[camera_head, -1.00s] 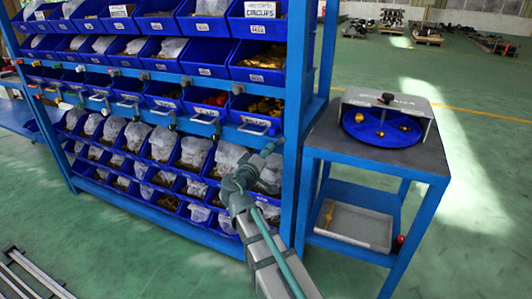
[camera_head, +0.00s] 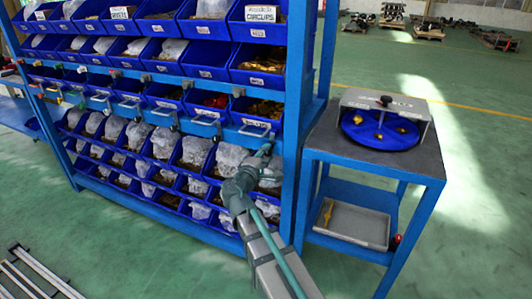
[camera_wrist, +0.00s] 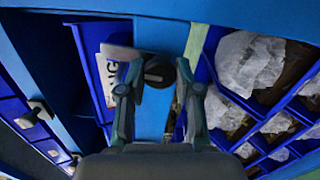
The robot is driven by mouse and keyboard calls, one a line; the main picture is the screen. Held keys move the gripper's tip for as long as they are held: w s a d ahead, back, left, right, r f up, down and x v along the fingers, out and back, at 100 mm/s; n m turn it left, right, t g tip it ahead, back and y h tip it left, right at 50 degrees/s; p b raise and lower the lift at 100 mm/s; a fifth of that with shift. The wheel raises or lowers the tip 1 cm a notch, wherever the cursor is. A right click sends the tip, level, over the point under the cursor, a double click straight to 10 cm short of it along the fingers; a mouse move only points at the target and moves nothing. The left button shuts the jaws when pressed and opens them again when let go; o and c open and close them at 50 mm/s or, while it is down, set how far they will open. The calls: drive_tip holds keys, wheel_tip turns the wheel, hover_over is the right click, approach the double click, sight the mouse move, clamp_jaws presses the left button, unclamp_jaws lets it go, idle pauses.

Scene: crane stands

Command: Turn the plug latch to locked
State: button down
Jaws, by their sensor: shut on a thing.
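My gripper (camera_wrist: 158,78) is shut on a dark round knob (camera_wrist: 158,70), which shows between its fingertips in the wrist view. I take this knob for the plug latch; its handle direction is hard to make out. Behind it are a blue panel and a white label with partly hidden dark letters. In the head view my gripper (camera_head: 265,149) is at the blue shelf rack's front, right of the middle, just below the row of wire handles. The knob is too small or hidden to tell there.
The blue rack (camera_head: 300,100) holds several bins with bagged parts close around my gripper. Other grey knobs (camera_wrist: 32,113) stick out at the left in the wrist view. A side table (camera_head: 318,140) with a blue disc (camera_head: 352,132) stands at the right. The green floor is open.

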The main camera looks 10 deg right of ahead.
idle(0.3)
drive_tip(key=c, duration=0.8)
unclamp_jaws()
drive_tip(key=shift+s, duration=0.1)
drive_tip(key=v, duration=1.2)
